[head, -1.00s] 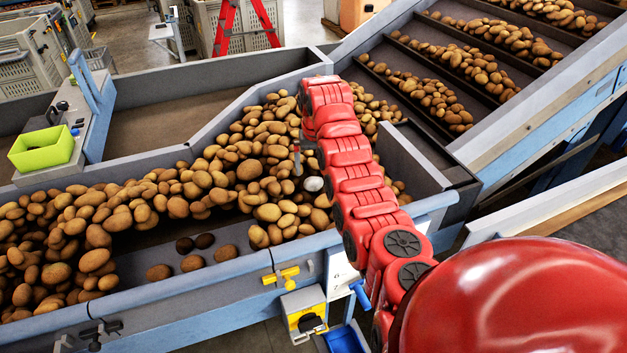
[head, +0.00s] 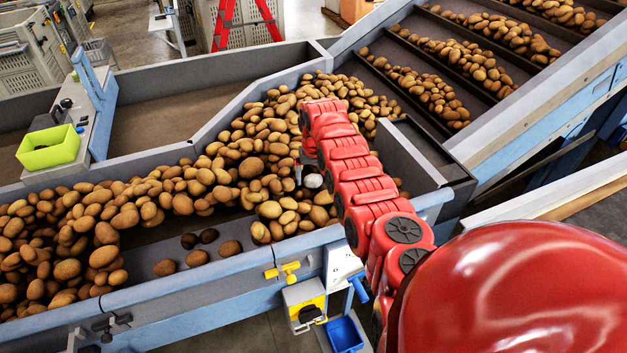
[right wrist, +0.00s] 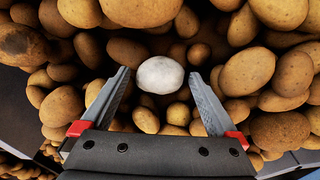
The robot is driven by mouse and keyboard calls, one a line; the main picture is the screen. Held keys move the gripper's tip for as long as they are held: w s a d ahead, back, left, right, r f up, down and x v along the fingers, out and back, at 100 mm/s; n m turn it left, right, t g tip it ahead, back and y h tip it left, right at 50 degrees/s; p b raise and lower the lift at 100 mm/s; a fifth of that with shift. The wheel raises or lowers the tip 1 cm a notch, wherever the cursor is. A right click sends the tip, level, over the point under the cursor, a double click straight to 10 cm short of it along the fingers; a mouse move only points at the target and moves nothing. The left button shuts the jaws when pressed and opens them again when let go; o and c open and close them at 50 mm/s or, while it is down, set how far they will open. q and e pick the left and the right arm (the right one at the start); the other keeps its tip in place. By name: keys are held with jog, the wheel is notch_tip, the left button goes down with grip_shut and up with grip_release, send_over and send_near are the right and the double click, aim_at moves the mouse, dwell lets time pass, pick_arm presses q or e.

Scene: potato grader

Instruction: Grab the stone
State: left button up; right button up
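The stone is a pale, whitish lump. In the right wrist view the stone (right wrist: 160,75) lies on the potatoes, just ahead of and between the two fingertips of my right gripper (right wrist: 159,80). The fingers are spread apart, with nothing held between them. In the head view the stone (head: 313,181) shows beside the end of my red right arm, on the pile of potatoes (head: 250,150). My right gripper (head: 300,174) is mostly hidden by the arm there. My left gripper is not in view.
Potatoes lie close around the stone on all sides. The trough's blue front rim (head: 200,275) runs below the pile. A green bin (head: 48,147) sits at the left, and a slatted conveyor (head: 470,65) climbs at the upper right. Dark lumps (head: 208,236) lie on the belt.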

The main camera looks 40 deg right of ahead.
jog(key=c, duration=1.3)
jog(key=shift+r, duration=0.2)
